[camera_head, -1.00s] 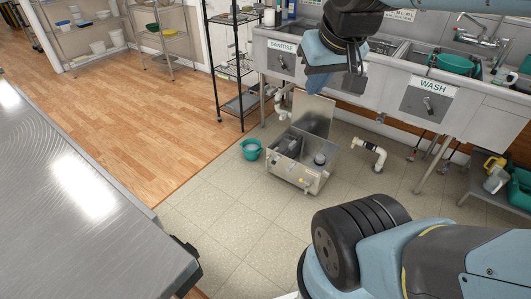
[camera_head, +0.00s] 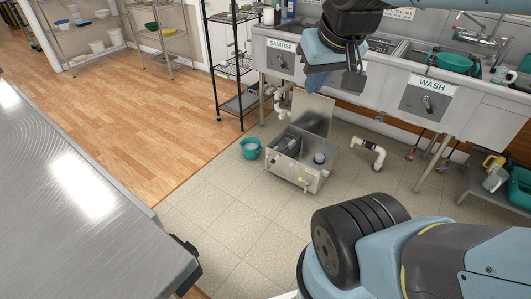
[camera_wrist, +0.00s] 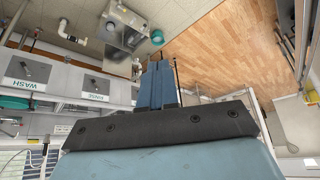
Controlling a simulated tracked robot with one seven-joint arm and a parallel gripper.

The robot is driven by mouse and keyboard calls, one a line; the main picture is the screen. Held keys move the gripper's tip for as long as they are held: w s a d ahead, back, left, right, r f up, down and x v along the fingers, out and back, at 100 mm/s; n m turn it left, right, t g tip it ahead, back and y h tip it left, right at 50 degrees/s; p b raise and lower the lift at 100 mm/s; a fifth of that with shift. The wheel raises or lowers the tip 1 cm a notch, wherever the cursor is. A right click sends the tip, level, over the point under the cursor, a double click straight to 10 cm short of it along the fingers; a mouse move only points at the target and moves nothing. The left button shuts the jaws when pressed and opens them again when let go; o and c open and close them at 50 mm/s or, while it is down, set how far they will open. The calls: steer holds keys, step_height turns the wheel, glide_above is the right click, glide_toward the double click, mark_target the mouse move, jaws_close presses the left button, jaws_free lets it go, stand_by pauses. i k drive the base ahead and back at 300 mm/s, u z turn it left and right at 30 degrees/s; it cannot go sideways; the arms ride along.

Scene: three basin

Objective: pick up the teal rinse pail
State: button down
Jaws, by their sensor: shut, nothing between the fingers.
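The teal rinse pail (camera_head: 250,149) stands upright on the tiled floor, just left of an open metal box, near the edge of the wood floor. It also shows in the wrist view as a small teal round (camera_wrist: 157,38), beyond my fingertips. My gripper (camera_head: 347,83) is high up in front of the sinks, well above and to the right of the pail. In the wrist view its two blue fingers (camera_wrist: 157,66) lie together with nothing between them. The pail is apart from my gripper, and its inside is too small to make out.
The open metal box (camera_head: 297,165) with a raised lid stands beside the pail. Sinks (camera_head: 408,98) and white pipes (camera_head: 370,152) line the wall. A black wire rack (camera_head: 240,103) stands behind. A steel table (camera_head: 75,225) fills the left. The wood floor (camera_head: 150,120) is clear.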

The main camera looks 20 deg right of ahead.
mark_target(251, 147)
steer(key=u, duration=0.1)
steer(key=i, duration=2.6)
steer(key=z, duration=0.35)
